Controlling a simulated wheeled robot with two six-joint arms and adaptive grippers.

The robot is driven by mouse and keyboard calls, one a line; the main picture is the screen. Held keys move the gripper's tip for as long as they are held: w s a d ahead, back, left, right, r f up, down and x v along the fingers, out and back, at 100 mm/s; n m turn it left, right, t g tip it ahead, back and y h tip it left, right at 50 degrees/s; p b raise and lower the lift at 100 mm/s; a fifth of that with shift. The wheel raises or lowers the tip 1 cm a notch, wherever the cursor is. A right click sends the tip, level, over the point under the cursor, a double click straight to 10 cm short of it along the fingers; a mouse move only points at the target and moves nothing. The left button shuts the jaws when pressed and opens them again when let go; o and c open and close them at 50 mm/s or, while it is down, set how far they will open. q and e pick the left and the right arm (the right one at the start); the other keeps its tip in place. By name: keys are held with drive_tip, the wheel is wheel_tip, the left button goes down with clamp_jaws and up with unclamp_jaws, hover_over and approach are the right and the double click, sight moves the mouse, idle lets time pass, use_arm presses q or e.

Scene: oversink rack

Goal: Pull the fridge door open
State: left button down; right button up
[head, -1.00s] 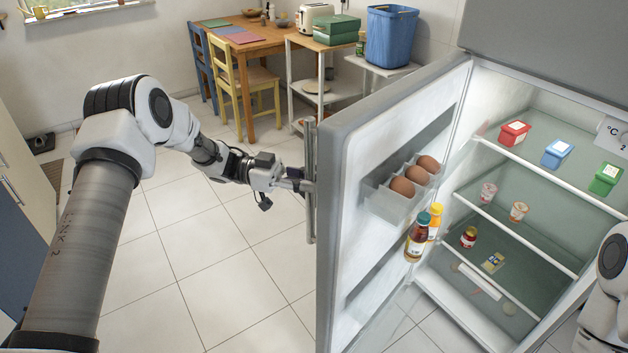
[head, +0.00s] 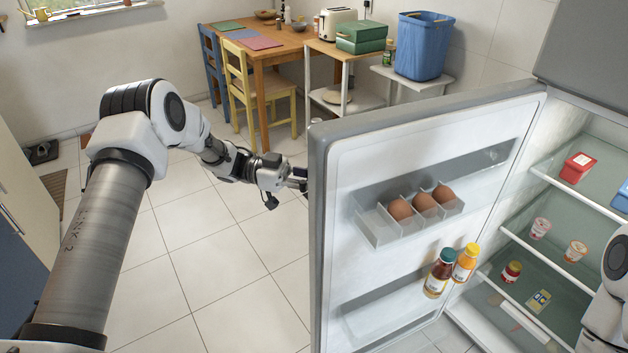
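The fridge door (head: 420,215) stands wide open, its inner side facing me, with a clear gap to the fridge interior (head: 560,235). The door's handle is on its outer side and is now hidden behind the door's free edge. My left gripper (head: 300,180) is at that edge, its fingertips partly hidden behind it. It has travelled with the door and appears to be shut on the handle, though the contact itself is covered. Part of my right arm shows at the right edge; its gripper is out of view.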

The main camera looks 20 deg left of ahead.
use_arm(q)
drive_tip(key=shift+w+a, duration=0.2)
drive_tip(key=shift+w, duration=0.05)
use_arm(e)
drive_tip(key=shift+w+a, duration=0.2)
drive_tip(key=shift+a, duration=0.05)
use_arm(q)
drive_tip(key=c, duration=1)
unclamp_jaws()
drive_tip(key=a, duration=0.4)
drive_tip(key=s+a, duration=0.1)
drive_tip(key=a, duration=0.7)
drive_tip(key=shift+s, duration=0.15)
